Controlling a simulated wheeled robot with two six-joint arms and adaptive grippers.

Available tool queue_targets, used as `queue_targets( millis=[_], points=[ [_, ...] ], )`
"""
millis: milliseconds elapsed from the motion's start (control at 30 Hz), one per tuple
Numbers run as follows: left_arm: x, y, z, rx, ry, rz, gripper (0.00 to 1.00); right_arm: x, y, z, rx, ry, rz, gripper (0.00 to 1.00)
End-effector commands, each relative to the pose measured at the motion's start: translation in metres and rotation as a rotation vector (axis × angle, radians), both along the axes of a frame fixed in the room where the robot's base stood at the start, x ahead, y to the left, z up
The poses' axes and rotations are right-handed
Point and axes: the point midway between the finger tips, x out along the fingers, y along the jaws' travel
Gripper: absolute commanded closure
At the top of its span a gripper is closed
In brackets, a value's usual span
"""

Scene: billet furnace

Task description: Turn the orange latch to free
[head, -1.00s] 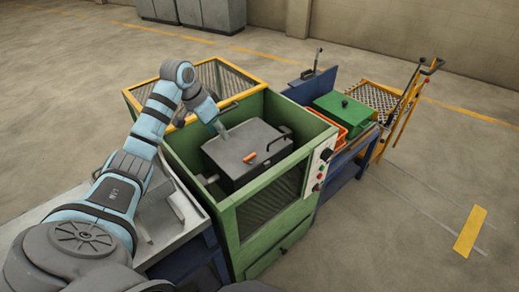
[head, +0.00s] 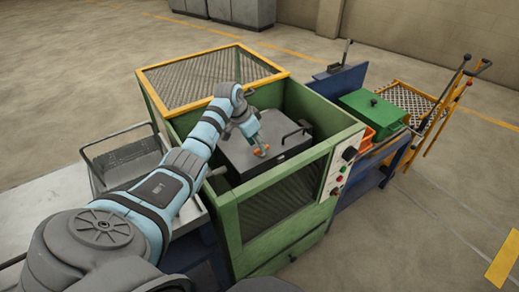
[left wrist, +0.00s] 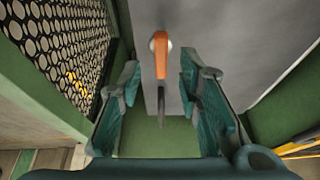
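The orange latch (head: 261,153) sits on the grey lid (head: 290,133) of a dark box inside the green furnace housing. In the left wrist view the latch (left wrist: 161,55) is a short orange bar with a pale round pivot at one end, lying lengthwise between the finger lines. My left gripper (head: 258,147) is over the lid at the latch. In the wrist view the gripper (left wrist: 160,78) is open, one finger on each side of the latch, with gaps on both sides. I cannot tell whether the fingers are down at latch height. My right gripper is not in view.
The green housing walls (head: 290,192) and a yellow-framed mesh guard (head: 208,79) surround the box. A black handle (head: 297,132) stands on the lid's right side. A green lidded box (head: 374,110), an orange bin (head: 367,136) and a yellow cart (head: 411,100) are to the right.

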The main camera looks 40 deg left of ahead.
Motion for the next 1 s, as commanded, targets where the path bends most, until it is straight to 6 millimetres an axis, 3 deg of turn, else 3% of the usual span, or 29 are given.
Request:
queue_targets(
  millis=[33, 133, 467, 667, 1000],
  points=[
    [0.003, -0.001, -0.012, -0.004, 0.001, 0.002, 0.68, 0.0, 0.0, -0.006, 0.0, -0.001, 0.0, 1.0],
    [0.008, -0.001, -0.022, -0.001, 0.0, 0.003, 0.68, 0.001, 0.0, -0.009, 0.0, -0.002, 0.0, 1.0],
    [0.009, -0.001, -0.026, 0.0, 0.0, 0.004, 0.68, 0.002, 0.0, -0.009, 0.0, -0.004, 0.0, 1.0],
    [0.009, -0.001, -0.026, 0.0, 0.0, 0.004, 1.0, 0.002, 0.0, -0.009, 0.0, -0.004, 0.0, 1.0],
    [0.009, -0.001, -0.024, 0.0, 0.0, 0.018, 1.0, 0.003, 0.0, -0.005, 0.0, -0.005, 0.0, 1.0]
  ],
)
